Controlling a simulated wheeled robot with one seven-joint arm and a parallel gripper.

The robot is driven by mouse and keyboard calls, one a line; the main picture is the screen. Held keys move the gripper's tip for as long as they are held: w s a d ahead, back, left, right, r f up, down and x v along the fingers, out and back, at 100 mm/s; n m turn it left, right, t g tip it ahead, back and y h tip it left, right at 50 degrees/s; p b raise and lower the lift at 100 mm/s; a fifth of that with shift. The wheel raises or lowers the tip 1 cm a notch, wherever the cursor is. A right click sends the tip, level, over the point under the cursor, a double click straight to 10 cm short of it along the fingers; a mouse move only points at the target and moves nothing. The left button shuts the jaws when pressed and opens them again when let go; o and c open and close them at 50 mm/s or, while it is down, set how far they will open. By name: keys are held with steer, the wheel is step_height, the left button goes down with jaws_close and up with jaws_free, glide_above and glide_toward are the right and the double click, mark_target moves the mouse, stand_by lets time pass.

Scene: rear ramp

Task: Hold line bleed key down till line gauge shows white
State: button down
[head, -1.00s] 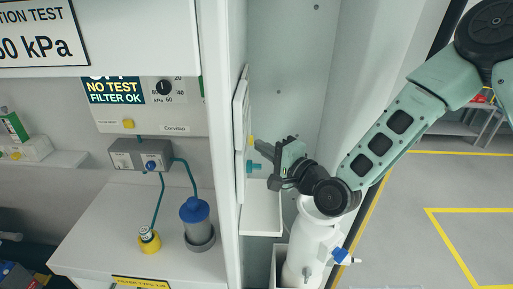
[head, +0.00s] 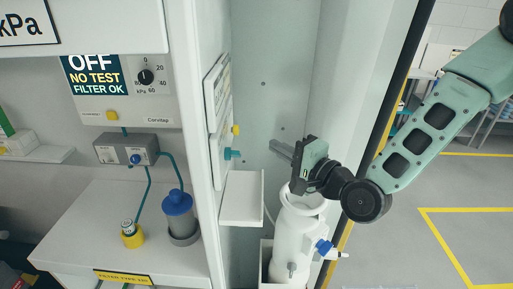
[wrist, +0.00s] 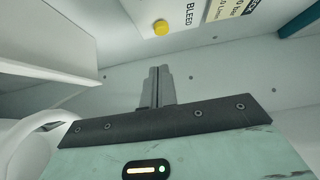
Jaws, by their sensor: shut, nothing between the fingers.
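The yellow bleed key (wrist: 161,27) is a round button beside the printed word BLEED on a pale panel, at the top of the wrist view. In the head view the yellow key (head: 236,129) sticks out from the side of the panel, seen edge-on, above a teal fitting (head: 232,154). My gripper (head: 276,149) is shut and empty, to the right of the key and apart from it. In the wrist view its closed fingers (wrist: 155,72) point toward the cabinet's pale wall, below the key. I cannot make out a line gauge in either view.
A white cylinder (head: 295,235) with a blue valve (head: 324,247) stands below my gripper. A white shelf (head: 242,195) juts out under the panel. At left a Corvitap unit (head: 130,100) reads OFF, NO TEST, FILTER OK, above a counter with a blue-lidded canister (head: 178,205).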

steer(key=shift+b+v, duration=0.45)
steer(key=shift+v, duration=1.5)
steer(key=s+f+n+g+h+b, duration=0.2)
steer(key=s+f+n+g+h, duration=0.4)
steer(key=s+f+n+g, duration=0.35)
steer(key=s+d+r+n+g+h+b, duration=0.1)
steer(key=s+d+n+g+h, duration=0.1)
steer(key=s+d+n, duration=0.2)
steer(key=s+d+r+n+g+h+b, duration=0.1)
steer(key=s+d, duration=0.4)
steer(key=s, duration=0.6)
steer(key=r+n+h, duration=0.1)
steer(key=n+h, duration=0.1)
steer(key=shift+n+g+h, duration=0.3)
steer(key=shift+n+g, duration=0.05)
